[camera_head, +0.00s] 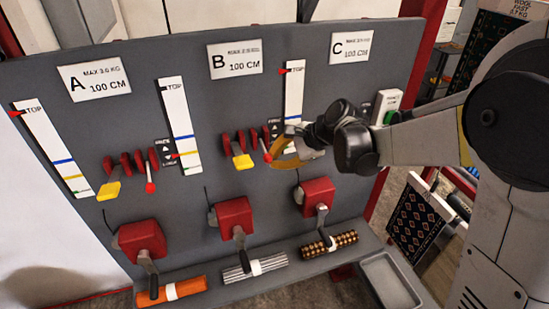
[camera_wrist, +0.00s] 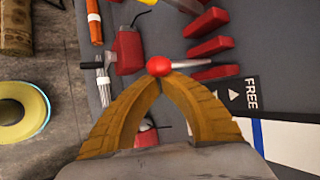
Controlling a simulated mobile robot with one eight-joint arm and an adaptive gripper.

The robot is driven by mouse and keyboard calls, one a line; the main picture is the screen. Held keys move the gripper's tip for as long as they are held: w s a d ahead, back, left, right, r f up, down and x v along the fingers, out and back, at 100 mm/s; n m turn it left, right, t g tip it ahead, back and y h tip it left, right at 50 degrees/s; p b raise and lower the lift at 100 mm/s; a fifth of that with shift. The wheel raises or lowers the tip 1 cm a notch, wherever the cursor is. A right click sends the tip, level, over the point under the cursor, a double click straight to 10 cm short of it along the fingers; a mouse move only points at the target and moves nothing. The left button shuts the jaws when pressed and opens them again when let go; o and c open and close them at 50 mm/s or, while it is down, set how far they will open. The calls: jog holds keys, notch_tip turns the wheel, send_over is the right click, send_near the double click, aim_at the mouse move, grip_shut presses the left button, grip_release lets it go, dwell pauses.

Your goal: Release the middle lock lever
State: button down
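The middle lock lever, in the B group, has a red ball knob (camera_head: 267,157) on a short rod. In the wrist view the red knob (camera_wrist: 158,66) is right at the fingertips, its grey rod running right toward red blocks. My gripper (camera_head: 272,163) has curved yellow fingers and comes in from the right at the knob. In the wrist view my gripper (camera_wrist: 160,79) has its tips together, just below the knob. I cannot tell if they touch it. The left lever's red knob (camera_head: 150,188) is in the A group. My wrist hides the C group's lever area.
Grey panel (camera_head: 300,110) carries signs, white scales and yellow tabs. Below are red winches (camera_head: 235,217) with cranks, above orange (camera_head: 190,289), striped and patterned rolls on a ledge. A FREE label (camera_wrist: 248,95) lies beside the lever. A grey tray (camera_head: 390,283) is at lower right.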

notch_tip(320, 180, up, 5)
jog(key=g, duration=0.2)
jog(key=m+g+h+p, duration=0.1)
jog(key=g, duration=0.2)
jog(key=shift+s+f+m+h, duration=0.15)
jog(key=shift+m+h, duration=0.15)
dwell(0.4)
notch_tip(320, 180, down, 4)
jog(key=d+b, duration=0.2)
jog(key=b, duration=0.1)
jog(key=w+v, duration=0.1)
jog(key=v, duration=0.9)
jog(key=shift+w+a+r, duration=0.2)
jog(key=shift+a+r, duration=0.05)
jog(key=shift+a, duration=0.1)
